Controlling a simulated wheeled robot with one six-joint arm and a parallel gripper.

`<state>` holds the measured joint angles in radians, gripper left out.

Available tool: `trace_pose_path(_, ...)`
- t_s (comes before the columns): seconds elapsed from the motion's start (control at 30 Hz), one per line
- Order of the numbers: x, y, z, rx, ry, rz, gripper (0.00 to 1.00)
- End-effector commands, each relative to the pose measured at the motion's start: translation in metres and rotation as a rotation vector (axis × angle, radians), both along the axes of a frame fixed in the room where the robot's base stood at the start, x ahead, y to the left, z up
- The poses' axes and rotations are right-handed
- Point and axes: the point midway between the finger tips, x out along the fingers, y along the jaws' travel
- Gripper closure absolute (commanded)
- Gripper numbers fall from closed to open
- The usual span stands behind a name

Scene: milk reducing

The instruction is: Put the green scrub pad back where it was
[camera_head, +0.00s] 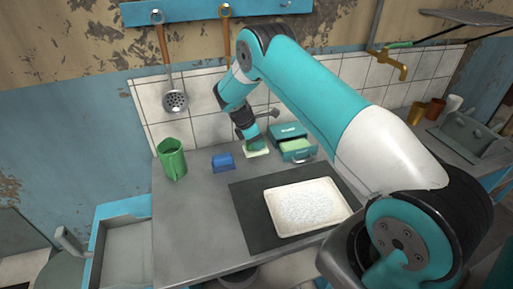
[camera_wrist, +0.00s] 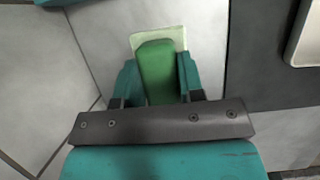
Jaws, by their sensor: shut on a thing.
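The green scrub pad (camera_wrist: 157,72) stands between the two teal fingers of my gripper (camera_wrist: 158,80) in the wrist view, and the gripper is shut on it. Just beyond the pad is a small pale dish (camera_wrist: 178,38), partly hidden by the pad. In the head view my gripper (camera_head: 250,136) points down at the back of the grey counter, over the same pale dish (camera_head: 261,154). The pad is mostly hidden there. I cannot tell whether the pad touches the dish.
A teal box (camera_head: 288,131) with an open drawer stands right of the dish. A blue block-like object (camera_head: 222,162) and a green jug (camera_head: 172,160) stand to the left. A white tray (camera_head: 330,222) of white grains lies on a dark mat (camera_head: 245,214) in front.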

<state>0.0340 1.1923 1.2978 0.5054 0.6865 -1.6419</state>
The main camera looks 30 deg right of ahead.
Motion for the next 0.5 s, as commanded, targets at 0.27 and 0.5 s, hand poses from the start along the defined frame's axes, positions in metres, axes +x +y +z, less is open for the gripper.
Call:
trace_pose_path(0.27, -0.001, 0.0, -0.035, 0.0, 0.002, -0.001, 0.9)
trace_pose_path(0.5, 0.0, 0.0, -0.039, 0.0, 0.0, -0.001, 0.9)
